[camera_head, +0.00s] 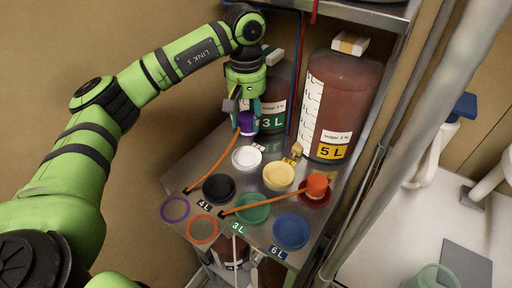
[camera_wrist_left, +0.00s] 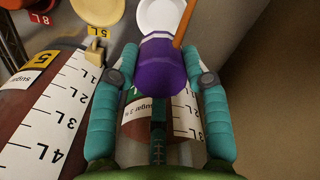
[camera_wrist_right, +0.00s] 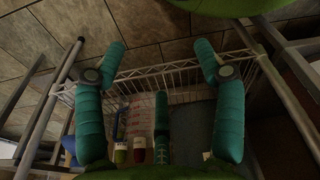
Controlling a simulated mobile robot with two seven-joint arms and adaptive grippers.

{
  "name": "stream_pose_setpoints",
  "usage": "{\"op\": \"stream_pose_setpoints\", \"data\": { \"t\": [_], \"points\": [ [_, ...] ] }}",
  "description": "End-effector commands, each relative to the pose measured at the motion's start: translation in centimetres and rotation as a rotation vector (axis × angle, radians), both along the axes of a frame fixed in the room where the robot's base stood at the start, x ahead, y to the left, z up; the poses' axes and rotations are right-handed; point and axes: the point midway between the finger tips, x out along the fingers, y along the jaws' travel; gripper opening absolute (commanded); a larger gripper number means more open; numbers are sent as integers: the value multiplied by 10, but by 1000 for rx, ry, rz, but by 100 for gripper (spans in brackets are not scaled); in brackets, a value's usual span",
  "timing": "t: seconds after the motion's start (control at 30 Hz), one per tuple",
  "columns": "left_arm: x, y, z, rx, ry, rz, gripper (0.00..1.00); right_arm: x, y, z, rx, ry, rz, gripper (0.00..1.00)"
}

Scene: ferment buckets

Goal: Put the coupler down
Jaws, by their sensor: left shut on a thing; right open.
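My left gripper (camera_head: 246,108) is shut on a purple coupler (camera_head: 247,125), held above the shelf just behind the white dish (camera_head: 247,158). In the left wrist view the purple coupler (camera_wrist_left: 160,66) sits between the teal fingers, with an orange tube leaving it. The tube (camera_head: 215,168) runs down to the left side of the shelf. An orange coupler (camera_head: 317,184) with another orange tube stands on the red dish (camera_head: 318,199). My right gripper (camera_wrist_right: 160,58) is open and empty in the right wrist view, above a wire rack.
A 3 L jug (camera_head: 272,117) stands close behind the left gripper and a 5 L jug (camera_head: 340,100) to its right. Black (camera_head: 219,188), yellow (camera_head: 278,176), green (camera_head: 254,209) and blue (camera_head: 291,232) dishes crowd the metal shelf. Purple (camera_head: 174,209) and orange (camera_head: 202,229) rings lie at the front left.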

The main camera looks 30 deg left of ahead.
Motion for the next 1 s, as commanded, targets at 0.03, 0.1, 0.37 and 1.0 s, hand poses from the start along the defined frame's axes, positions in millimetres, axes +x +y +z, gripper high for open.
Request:
{"op": "stream_pose_setpoints", "data": {
  "t": [0.03,0.1,0.37,1.0],
  "points": [
    [0,2,-5,1,6,9,2,-5,-2,3,-3,8,1,70],
    [0,2,-17,1,8,12,2,-14,-3,8,-4,21,0,70],
    [0,2,-56,0,4,10,2,-55,-1,18,-5,88,5,70],
    [0,2,-99,0,1,9,2,-28,11,29,12,43,5,70]
  ]
}}
